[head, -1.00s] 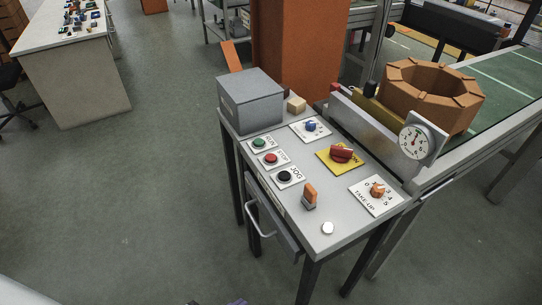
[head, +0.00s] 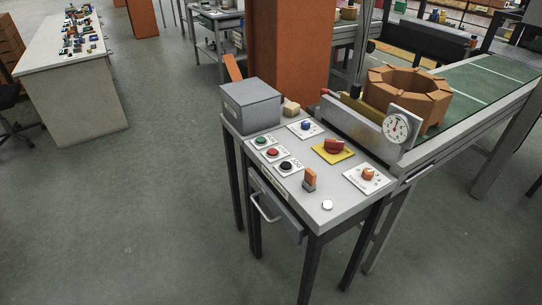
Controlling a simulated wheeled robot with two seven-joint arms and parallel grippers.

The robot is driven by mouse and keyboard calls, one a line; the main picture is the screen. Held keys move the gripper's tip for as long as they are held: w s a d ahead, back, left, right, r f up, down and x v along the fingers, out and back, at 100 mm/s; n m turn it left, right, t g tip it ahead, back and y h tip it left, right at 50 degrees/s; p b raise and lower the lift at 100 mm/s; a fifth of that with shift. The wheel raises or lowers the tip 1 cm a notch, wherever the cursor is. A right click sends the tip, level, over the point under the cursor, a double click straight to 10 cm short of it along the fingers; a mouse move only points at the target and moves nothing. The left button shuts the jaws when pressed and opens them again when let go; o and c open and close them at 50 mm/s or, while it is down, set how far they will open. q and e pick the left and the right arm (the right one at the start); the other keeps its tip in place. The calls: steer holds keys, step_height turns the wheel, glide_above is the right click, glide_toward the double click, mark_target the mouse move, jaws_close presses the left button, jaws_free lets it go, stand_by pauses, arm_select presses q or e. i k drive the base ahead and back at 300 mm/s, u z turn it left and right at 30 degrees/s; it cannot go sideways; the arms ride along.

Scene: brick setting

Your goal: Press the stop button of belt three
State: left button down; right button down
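The red stop button (head: 272,153) sits on a white plate on a grey control table (head: 300,208), in the middle of a row of three. A green button (head: 261,140) is behind it and a black button (head: 286,166) is in front of it. The table stands beside a green conveyor belt (head: 490,82). No belt number can be read. Neither of my grippers is in view.
The table also holds a grey box (head: 251,106), a red switch on yellow (head: 334,146), an orange knob (head: 368,174), a blue knob (head: 306,125) and an orange lever (head: 310,178). The floor left is clear.

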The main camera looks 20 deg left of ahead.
mark_target(272, 151)
steer(key=z, duration=1.3)
steer(key=i, duration=0.9)
steer(key=u, duration=1.65)
